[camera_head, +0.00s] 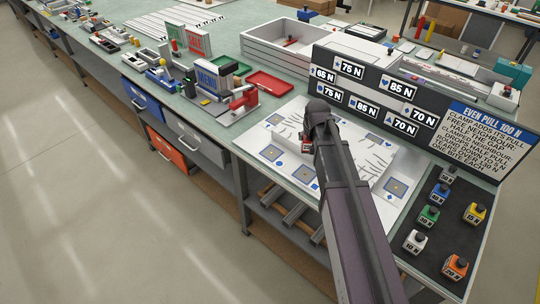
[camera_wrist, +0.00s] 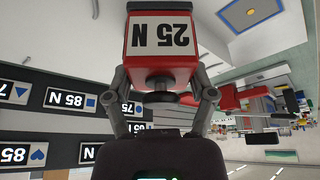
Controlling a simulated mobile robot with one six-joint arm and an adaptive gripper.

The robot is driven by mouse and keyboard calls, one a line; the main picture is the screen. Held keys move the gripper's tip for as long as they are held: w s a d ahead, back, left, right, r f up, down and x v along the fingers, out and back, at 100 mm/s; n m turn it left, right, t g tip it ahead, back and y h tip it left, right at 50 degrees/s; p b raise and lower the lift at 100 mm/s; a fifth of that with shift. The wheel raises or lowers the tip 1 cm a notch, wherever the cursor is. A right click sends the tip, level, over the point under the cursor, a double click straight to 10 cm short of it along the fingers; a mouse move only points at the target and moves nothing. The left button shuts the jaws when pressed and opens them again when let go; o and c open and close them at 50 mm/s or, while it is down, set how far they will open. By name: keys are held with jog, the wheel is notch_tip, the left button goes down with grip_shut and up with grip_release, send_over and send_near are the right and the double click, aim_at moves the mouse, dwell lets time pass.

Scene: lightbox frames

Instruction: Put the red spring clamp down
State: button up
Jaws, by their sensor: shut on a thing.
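My gripper (camera_head: 318,128) is shut on the red spring clamp (camera_wrist: 162,40), which is marked 25 N and reads upside down in the wrist view. Both fingers (camera_wrist: 163,84) close around its dark knob. In the head view only a small red part of the clamp (camera_head: 306,147) shows below my gripper, over the white board (camera_head: 262,133) on the bench. My arm hides part of the board. I cannot tell whether the clamp touches the board.
A dark sign (camera_head: 400,87) with force labels stands behind the board. A dark mat (camera_head: 445,235) at right holds several coloured clamps, such as the green one (camera_head: 428,216) and the orange one (camera_head: 455,266). A red tray (camera_head: 269,84) and other tools lie at left.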

jog(key=s+a+f+n+b, duration=0.1)
jog(key=s+a+f, duration=0.1)
jog(key=s+a, duration=0.7)
jog(key=shift+s+n+y+b, duration=0.3)
jog(key=shift+s+b, duration=0.05)
jog(key=shift+s, duration=0.65)
jog(key=shift+w+a, duration=0.1)
jog(key=shift+w, duration=0.05)
jog(key=w+a, duration=0.1)
jog(key=w, duration=0.3)
jog(key=w+a+f+b, duration=0.1)
jog(key=w+a, duration=0.1)
jog(key=w, duration=0.3)
jog(key=w+a, duration=0.1)
jog(key=w, duration=0.3)
jog(key=shift+w+a+f, duration=0.2)
jog(key=shift+w+f, duration=0.05)
jog(key=shift+w, duration=0.1)
jog(key=shift+w+a, duration=0.1)
jog(key=shift+w, duration=0.2)
jog(key=shift+b+x, duration=1)
jog(key=shift+b, duration=0.1)
jog(key=shift+f+b, duration=0.95)
jog(key=shift+s+f, duration=0.1)
jog(key=shift+f, duration=0.05)
